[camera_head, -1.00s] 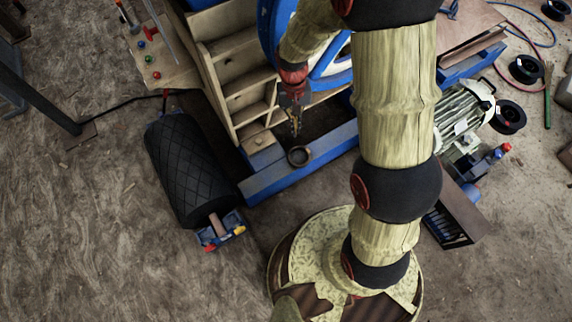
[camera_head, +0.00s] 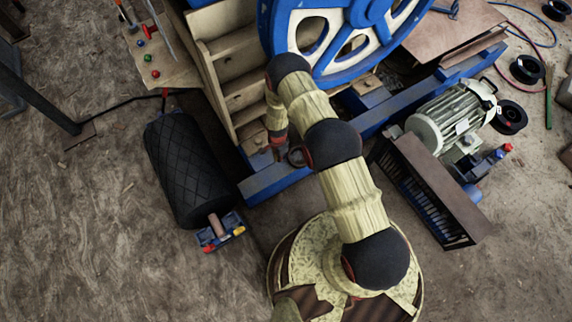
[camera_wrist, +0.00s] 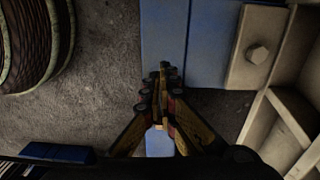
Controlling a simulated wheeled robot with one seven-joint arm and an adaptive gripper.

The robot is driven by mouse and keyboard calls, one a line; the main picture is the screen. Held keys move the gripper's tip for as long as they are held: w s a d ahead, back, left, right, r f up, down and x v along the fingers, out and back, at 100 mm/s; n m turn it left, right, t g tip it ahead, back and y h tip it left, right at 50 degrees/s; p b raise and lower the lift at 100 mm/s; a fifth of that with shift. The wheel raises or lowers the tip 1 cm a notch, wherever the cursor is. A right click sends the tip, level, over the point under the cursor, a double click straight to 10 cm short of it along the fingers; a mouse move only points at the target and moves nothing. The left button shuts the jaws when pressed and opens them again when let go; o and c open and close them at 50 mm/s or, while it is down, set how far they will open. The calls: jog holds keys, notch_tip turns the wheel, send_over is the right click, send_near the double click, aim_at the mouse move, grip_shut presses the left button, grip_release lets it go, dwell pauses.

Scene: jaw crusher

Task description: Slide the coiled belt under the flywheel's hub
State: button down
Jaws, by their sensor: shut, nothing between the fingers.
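I cannot make out the ring in the wrist view.
The blue beam (camera_head: 268,183) runs below the wooden ribbed frame (camera_head: 240,93). A black quilted roller (camera_head: 188,170) lies to the left. A green motor (camera_head: 450,117) and a brown slotted guard (camera_head: 440,190) stand to the right. Open floor lies at lower left.

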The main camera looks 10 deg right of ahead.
aim_at(283, 168)
jog(key=shift+m, duration=0.4)
notch_tip(283, 168, down, 13)
jog(key=b, duration=0.4)
jog(key=shift+r+b, duration=0.15)
jog(key=shift+b, duration=0.15)
jog(key=shift+w+d+r+b, duration=0.15)
jog(key=shift+w+d+b, duration=0.1)
jog(key=shift+d, duration=0.3)
jog(key=shift+w+d+r+b, duration=0.1)
jog(key=shift+w+d+b, duration=0.1)
jog(key=shift+d, duration=0.35)
jog(key=shift+w+d+r, duration=0.1)
jog(key=shift+w+d, duration=0.1)
jog(key=shift+d, duration=0.5)
